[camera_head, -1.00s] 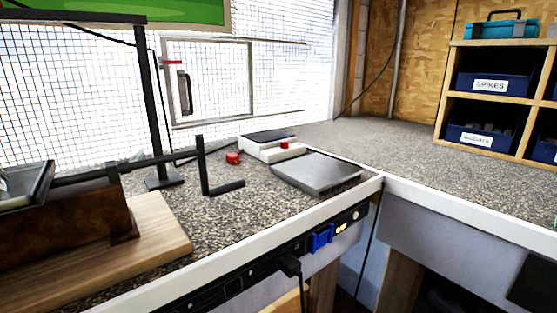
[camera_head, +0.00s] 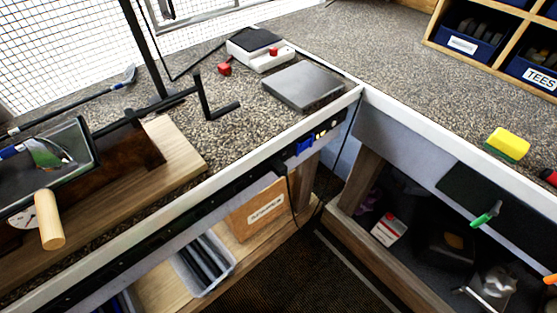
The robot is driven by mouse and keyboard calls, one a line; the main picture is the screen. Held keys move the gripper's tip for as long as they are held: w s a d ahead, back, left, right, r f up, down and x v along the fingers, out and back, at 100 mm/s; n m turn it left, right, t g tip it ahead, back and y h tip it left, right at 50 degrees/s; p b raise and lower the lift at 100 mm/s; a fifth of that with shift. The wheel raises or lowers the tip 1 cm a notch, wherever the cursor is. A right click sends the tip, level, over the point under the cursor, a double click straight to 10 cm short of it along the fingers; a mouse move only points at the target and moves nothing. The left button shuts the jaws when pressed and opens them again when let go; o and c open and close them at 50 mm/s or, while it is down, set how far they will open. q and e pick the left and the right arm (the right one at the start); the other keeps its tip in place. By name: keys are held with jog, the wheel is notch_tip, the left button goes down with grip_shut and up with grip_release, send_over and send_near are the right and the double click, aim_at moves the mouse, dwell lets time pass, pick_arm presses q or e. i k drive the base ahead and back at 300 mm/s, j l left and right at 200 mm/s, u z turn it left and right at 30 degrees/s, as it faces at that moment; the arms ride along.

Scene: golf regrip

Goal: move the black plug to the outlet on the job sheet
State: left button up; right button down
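A black power strip (camera_head: 230,188) runs along the front edge of the left bench. A small black plug (camera_head: 291,165) appears to sit in it, just left of a blue plug or block (camera_head: 304,144); it is dark and hard to separate from the strip. A black cord (camera_head: 291,190) hangs below it. Small lit parts (camera_head: 325,127) show on the strip right of the blue piece. Individual outlets are too small to tell apart. I cannot make out a job sheet. Neither of my grippers is in view.
A grey plate (camera_head: 304,87) and a white device (camera_head: 260,50) stand on the left bench. A wooden board (camera_head: 185,150) and a black clamp stand (camera_head: 215,107) are further left. The right bench holds a yellow block (camera_head: 508,143). A cardboard box (camera_head: 258,208) sits on a shelf below.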

aim_at(280, 169)
jog(key=u, duration=2.75)
jog(key=l+z, duration=0.1)
jog(key=z, duration=0.4)
jog(key=l+z, duration=0.1)
jog(key=z, duration=0.4)
jog(key=k+l+z, duration=0.1)
jog(key=z, duration=0.4)
jog(key=l+z, duration=0.1)
jog(key=z, duration=0.4)
jog(key=l+z, duration=0.1)
jog(key=z, duration=0.4)
